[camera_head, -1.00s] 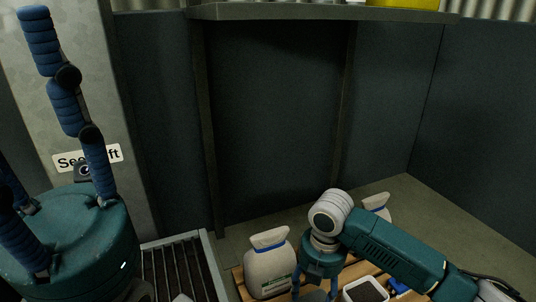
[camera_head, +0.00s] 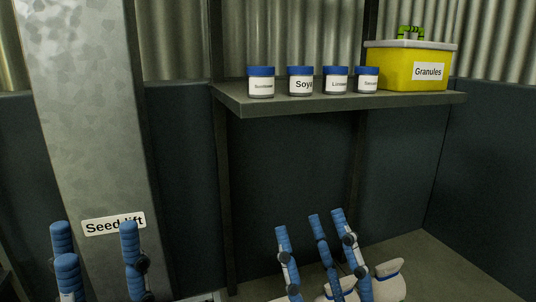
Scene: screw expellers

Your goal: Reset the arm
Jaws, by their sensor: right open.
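My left gripper (camera_head: 97,262) is at the lower left, in front of the metal column with the "Seed lift" label. Its blue fingers point up and stand apart, with nothing seen between them; its palm is below the picture edge. My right gripper (camera_head: 318,250) is at the bottom, right of the middle. Its blue fingers point up and are spread, with nothing between them. White sacks (camera_head: 388,282) stand behind and beside it, partly hidden by its fingers.
A shelf (camera_head: 300,102) on the back wall carries several blue-lidded jars (camera_head: 300,84) and a yellow "Granules" box (camera_head: 412,70). The metal "Seed lift" column (camera_head: 90,120) stands at the left. The space between the grippers and the shelf is clear.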

